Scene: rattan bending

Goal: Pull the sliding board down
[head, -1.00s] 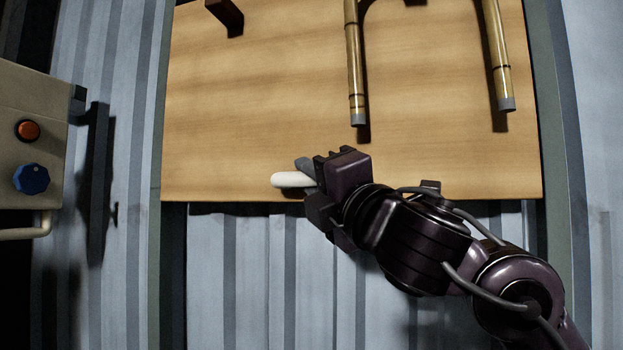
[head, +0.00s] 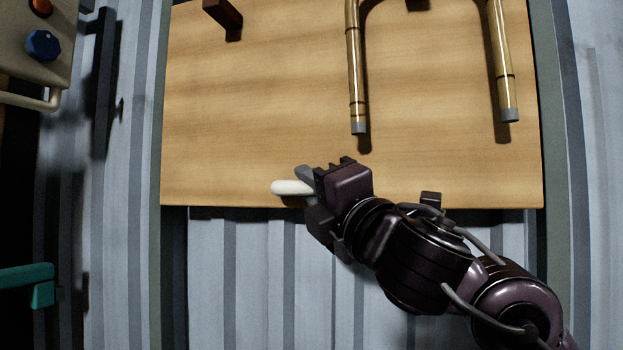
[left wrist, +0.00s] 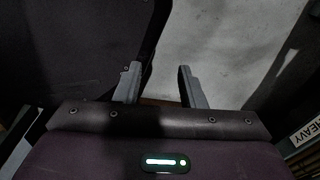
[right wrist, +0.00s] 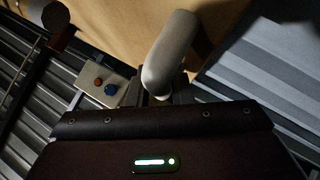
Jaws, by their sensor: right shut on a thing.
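The sliding board (head: 260,120) is a light wooden panel that fills the upper middle of the head view. A white rounded handle (head: 290,187) sticks out near its lower edge. My right gripper (head: 311,186) is shut on this handle, and its arm comes in from the lower right. The handle also shows large in the right wrist view (right wrist: 170,55), between my fingers, which it partly hides. My left gripper (left wrist: 162,85) shows only in the left wrist view, with its fingers apart and nothing between them.
A bamboo-like bent rattan piece (head: 354,75) with grey ends lies on the board. A dark wooden block (head: 222,13) stands at its upper left. A control box (head: 35,65) with a blue knob is at the upper left. A teal part (head: 30,285) is at lower left.

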